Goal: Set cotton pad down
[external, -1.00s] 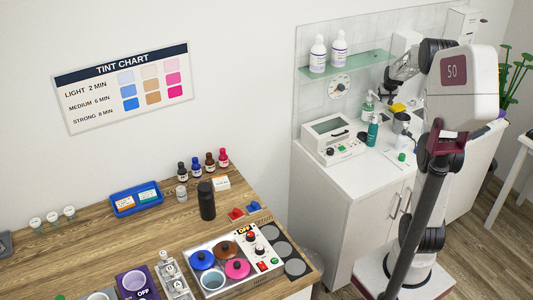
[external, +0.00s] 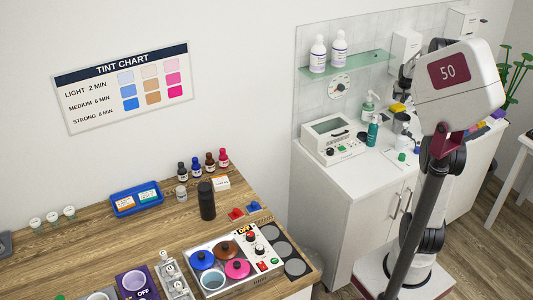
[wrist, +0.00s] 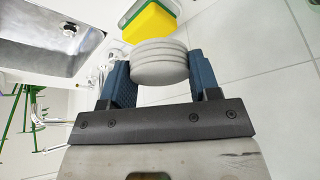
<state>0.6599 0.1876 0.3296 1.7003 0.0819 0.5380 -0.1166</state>
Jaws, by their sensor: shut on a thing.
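The cotton pad (wrist: 160,62) is in the wrist view as a pale grey-white round thing with layered ridges on its side. My gripper (wrist: 158,70) is shut on it, with one blue finger at each side. The pad is held edge-on between the fingertips. From this view I cannot tell how far it is from any surface. In the external view my gripper and the pad are hidden behind my arm.
A yellow and green sponge (wrist: 150,20) lies just beyond the pad. A metal sink (wrist: 65,40) is at left in the wrist view. The white counter (external: 345,160) bears a white device (external: 330,140) and a teal pump bottle (external: 373,132).

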